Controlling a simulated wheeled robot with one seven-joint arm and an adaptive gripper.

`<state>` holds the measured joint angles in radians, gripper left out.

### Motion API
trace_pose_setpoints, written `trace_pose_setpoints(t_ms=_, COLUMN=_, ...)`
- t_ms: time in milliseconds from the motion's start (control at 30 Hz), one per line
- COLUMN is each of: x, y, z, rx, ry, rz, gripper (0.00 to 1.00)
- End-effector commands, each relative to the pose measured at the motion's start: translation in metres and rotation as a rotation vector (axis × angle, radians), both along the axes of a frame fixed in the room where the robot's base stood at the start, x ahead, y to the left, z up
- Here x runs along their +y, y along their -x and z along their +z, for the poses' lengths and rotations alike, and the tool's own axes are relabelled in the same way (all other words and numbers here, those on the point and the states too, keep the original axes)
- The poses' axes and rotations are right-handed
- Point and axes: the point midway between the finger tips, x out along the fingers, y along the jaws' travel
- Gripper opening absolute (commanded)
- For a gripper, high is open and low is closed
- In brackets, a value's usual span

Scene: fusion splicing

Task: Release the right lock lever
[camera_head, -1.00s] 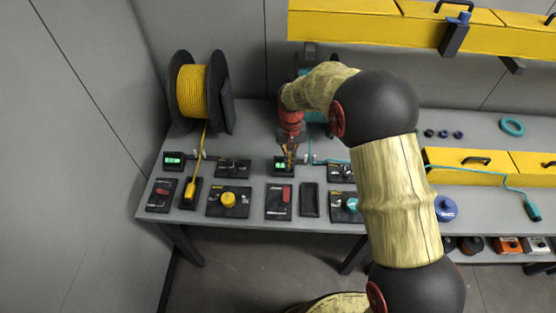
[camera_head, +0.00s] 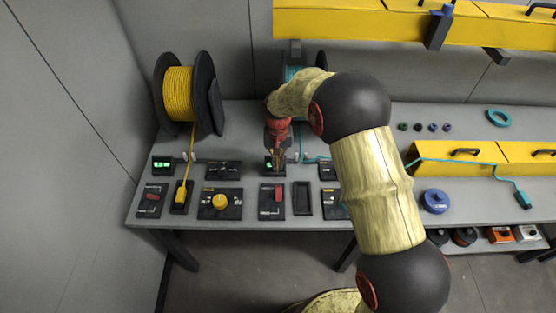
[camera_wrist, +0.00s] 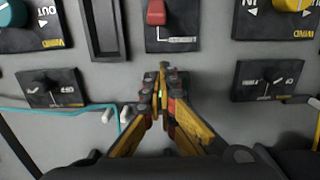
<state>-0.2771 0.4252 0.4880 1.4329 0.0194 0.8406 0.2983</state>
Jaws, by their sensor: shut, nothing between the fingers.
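A small black panel with a dark lever (camera_head: 327,170) stands right of my gripper in the head view, partly cut off by my arm. In the wrist view, turned round, this right lever panel (camera_wrist: 52,88) is at the left; its dark knob is visible. A matching left lever panel (camera_head: 223,170) is left of my gripper and shows at the right of the wrist view (camera_wrist: 268,80). My gripper (camera_wrist: 163,72) is shut and empty, pointing down between the two panels, apart from both. In the head view my gripper (camera_head: 277,164) is in front of a small green display.
A red switch panel (camera_head: 272,201) and an empty black tray (camera_head: 303,199) lie nearer the table's front. A teal cable (camera_wrist: 50,107) runs beside the right lever panel, near small pale posts (camera_wrist: 126,115). A yellow cable spool (camera_head: 188,94) stands at the left.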

Motion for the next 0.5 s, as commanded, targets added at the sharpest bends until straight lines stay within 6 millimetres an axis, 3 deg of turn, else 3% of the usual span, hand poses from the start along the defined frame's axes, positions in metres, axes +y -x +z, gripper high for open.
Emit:
trace_pose_setpoints(t_ms=200, x=0.0, y=0.003, z=-0.046, rx=0.002, ry=0.001, rz=0.0, gripper=0.0)
trace_pose_setpoints(t_ms=500, x=0.002, y=0.033, z=-0.03, rx=0.0, ry=0.0, rz=0.001, gripper=0.0)
